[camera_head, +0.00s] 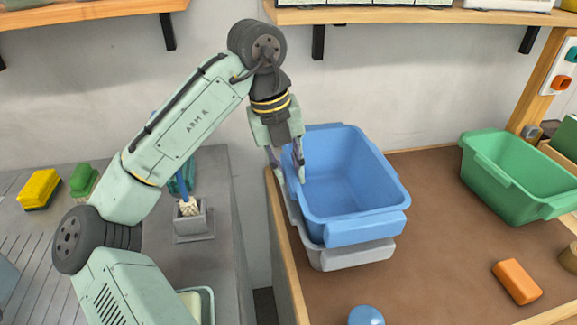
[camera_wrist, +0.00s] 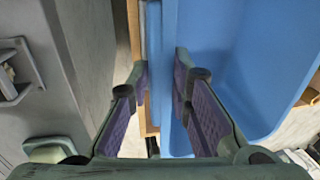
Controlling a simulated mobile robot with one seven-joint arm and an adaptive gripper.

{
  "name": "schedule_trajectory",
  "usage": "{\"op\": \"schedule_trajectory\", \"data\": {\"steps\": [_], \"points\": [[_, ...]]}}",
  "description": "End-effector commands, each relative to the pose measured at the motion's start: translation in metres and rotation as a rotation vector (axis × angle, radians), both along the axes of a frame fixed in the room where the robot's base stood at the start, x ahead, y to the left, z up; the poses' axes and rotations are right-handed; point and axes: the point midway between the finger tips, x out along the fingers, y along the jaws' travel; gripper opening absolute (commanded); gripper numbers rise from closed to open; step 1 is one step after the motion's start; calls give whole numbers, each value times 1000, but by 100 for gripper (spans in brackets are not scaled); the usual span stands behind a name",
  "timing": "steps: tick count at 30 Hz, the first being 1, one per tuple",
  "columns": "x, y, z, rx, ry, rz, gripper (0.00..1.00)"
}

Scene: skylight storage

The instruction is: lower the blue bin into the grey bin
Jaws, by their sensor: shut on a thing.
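The blue bin (camera_head: 365,170) is empty and sits directly over the grey bin (camera_head: 350,256), roughly lined up with it. The grey bin shows only as a band below the blue one at the front and left. Its inside is hidden, so I cannot tell how deep the blue bin sits in it. My gripper (camera_head: 289,170) points down at the blue bin's left rim, shut on it. In the wrist view my gripper (camera_wrist: 161,80) has one finger on each side of the blue bin's wall (camera_wrist: 154,45).
A green bin (camera_head: 515,180) stands to the right on the brown worktop (camera_head: 430,240). An orange block (camera_head: 517,281) and a blue round object (camera_head: 366,315) lie in front. A wooden shelf (camera_head: 370,16) hangs above. A grey counter is at left, across a gap.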

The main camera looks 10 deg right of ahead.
Motion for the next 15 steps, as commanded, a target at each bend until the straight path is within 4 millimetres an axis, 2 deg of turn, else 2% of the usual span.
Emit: {"op": "schedule_trajectory", "data": {"steps": [15], "points": [[0,0,-10,-1,-2,0,0]]}}
